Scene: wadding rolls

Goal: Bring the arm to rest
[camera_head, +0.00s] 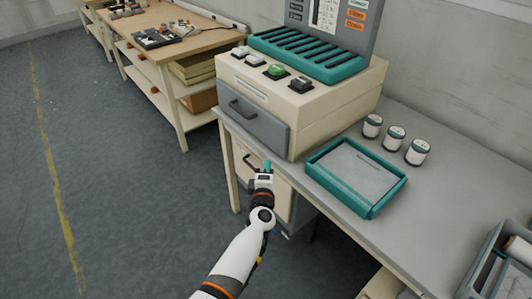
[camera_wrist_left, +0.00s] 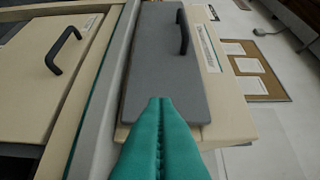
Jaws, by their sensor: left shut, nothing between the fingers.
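My left arm comes up from the bottom of the head view, white with orange and black bands. My left gripper (camera_head: 267,166) is in front of the workbench, near the cabinet below the machine. Its teal fingers (camera_wrist_left: 160,135) are together in the left wrist view, with nothing between them. They point toward a grey drawer front (camera_wrist_left: 165,60) with a black handle. No contact with the drawer can be made out. My right gripper is not in view.
A wooden table (camera_head: 160,62) stands at the back left. The floor (camera_head: 110,170) on the left is open.

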